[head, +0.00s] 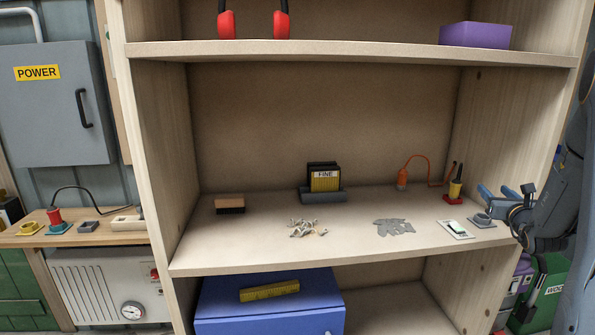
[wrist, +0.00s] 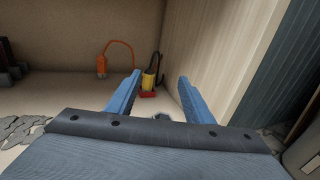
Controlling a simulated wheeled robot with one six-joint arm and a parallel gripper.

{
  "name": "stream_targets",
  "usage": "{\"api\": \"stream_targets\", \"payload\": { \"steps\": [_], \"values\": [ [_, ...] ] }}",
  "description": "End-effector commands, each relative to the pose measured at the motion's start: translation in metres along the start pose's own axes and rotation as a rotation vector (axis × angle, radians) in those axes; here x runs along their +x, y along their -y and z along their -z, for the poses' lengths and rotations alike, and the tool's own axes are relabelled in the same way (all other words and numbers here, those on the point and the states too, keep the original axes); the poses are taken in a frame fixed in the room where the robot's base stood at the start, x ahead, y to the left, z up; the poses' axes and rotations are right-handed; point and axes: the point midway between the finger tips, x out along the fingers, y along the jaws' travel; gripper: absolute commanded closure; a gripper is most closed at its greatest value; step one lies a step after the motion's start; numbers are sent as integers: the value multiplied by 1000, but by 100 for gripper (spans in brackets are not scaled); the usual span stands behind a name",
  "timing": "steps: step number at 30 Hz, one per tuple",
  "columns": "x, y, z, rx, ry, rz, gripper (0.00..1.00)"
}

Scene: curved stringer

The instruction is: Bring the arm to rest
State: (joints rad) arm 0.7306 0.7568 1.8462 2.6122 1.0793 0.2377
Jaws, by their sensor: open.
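My gripper (head: 502,191) is at the right end of the middle shelf (head: 245,254) in the head view, its blue fingers pointing left over the shelf. In the wrist view the two blue fingers (wrist: 158,95) stand wide apart with nothing between them. Beyond them a yellow and black tool on a red base (wrist: 149,82) stands near the back right corner. An orange corded item (wrist: 101,66) is to its left. A dark round-based item (head: 481,220) lies just below my fingers in the head view, partly hidden in the wrist view.
The shelf's right side panel (head: 510,120) is close to my gripper. A white and green switch plate (head: 456,229), grey flat pieces (head: 394,227), pale small pieces (head: 307,229), a brush (head: 230,204) and a "FINE" box (head: 325,181) lie on the shelf. Its front middle is clear.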

Motion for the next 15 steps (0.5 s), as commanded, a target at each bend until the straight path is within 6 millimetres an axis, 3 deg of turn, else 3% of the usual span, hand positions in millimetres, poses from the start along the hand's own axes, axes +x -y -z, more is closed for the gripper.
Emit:
{"api": "stream_targets", "payload": {
  "steps": [8,15],
  "values": [
    [-2,-55,2,-70,-44,-132,53],
    [-16,-132,5,-186,-98,-327,53]
  ]
}}
